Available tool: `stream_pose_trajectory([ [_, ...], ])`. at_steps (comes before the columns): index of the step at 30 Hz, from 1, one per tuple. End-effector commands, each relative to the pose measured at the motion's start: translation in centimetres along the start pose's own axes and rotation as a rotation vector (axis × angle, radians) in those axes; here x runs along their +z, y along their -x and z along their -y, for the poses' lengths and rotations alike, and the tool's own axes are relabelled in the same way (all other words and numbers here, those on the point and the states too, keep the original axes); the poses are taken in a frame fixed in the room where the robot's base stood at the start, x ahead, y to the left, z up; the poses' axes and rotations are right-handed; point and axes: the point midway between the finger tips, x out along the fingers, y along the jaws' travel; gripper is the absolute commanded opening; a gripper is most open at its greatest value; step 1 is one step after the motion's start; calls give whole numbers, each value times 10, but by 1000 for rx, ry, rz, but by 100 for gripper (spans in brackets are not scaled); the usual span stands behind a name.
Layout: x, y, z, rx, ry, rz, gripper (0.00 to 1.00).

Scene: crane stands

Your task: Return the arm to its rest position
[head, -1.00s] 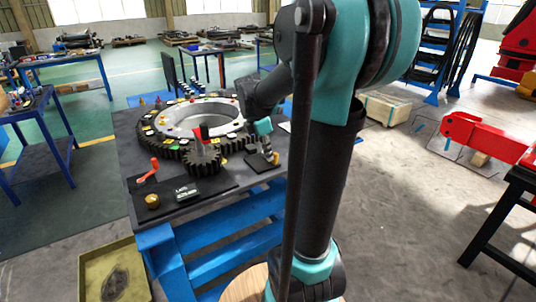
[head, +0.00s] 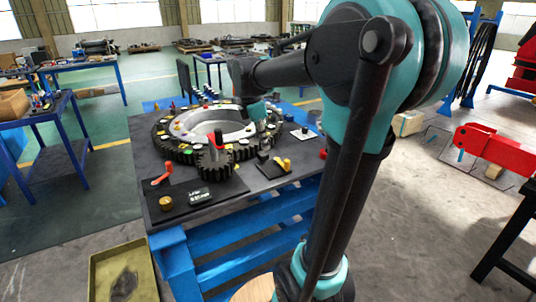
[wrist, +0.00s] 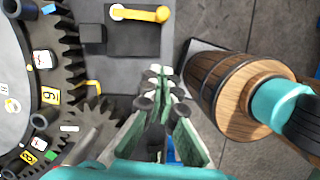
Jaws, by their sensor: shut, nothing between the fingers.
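My arm reaches from the right over the workbench in the head view, bent at a high elbow with its wrist pointing down. My gripper (head: 262,117) is above the right edge of the large toothed ring (head: 180,150). In the wrist view, my gripper (wrist: 160,82) has its pale green fingers close together, with nothing between them.
An orange crank (head: 162,172) and a brass knob (head: 166,203) are at the bench's front left. An olive tray (head: 98,270) lies on the floor below. A red machine arm (head: 495,146) and a black table (head: 518,215) are at right. Blue tables stand behind left.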

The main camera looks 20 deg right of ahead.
Motion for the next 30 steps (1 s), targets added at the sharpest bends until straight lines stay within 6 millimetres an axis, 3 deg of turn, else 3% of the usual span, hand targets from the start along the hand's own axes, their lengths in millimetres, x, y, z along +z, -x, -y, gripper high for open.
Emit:
stream_pose_trajectory([
  [6, 0, 14, 0, 0, 0, 0, 0],
  [18, -2, 9, 2, 7, -29, -5, 0],
  [23, -12, -25, 19, 49, -249, -46, 0],
  [30, -40, -108, 70, 122, -840, -193, 0],
])
